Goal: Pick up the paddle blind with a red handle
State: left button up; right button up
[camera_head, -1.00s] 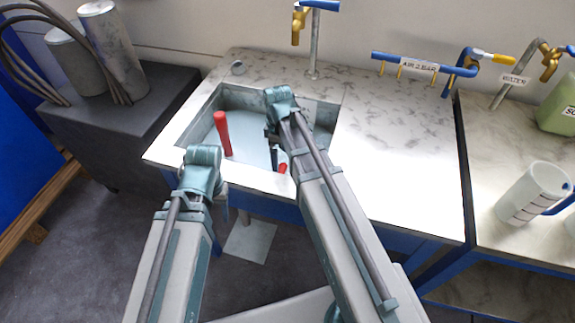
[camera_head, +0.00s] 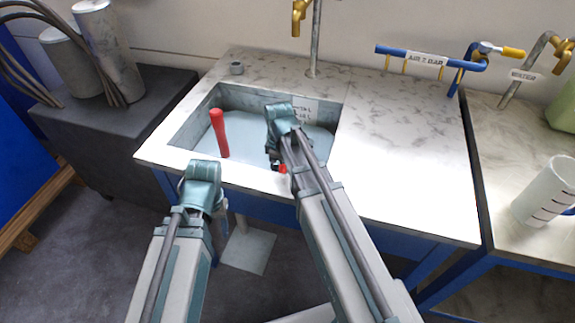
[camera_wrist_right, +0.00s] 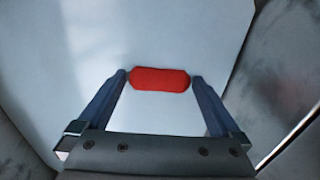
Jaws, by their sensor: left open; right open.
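A red handle (camera_head: 219,133) stands upright in the left part of the sink. A second, small red piece (camera_head: 282,169) shows at the sink's front edge, mostly hidden by my right arm. In the right wrist view a red handle (camera_wrist_right: 160,79) lies between the two fingertips of my right gripper (camera_wrist_right: 160,78), which is open around it. In the head view the right gripper (camera_head: 276,163) reaches down into the sink. My left gripper (camera_head: 221,208) is open and empty in front of the sink, its fingers mostly hidden behind its wrist.
The sink (camera_head: 187,132) is set into a pale marble counter (camera_head: 395,150). A gold tap (camera_head: 298,16) stands behind it. A blue air bar (camera_head: 425,57) runs along the back right. A white beaker (camera_head: 545,192) stands on the right bench. Grey cylinders (camera_head: 107,50) stand on a dark block at left.

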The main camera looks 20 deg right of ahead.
jog(key=shift+r, duration=0.1)
grip_shut()
dwell(0.4)
jog(key=shift+r+p, duration=0.15)
jog(key=shift+p, duration=0.15)
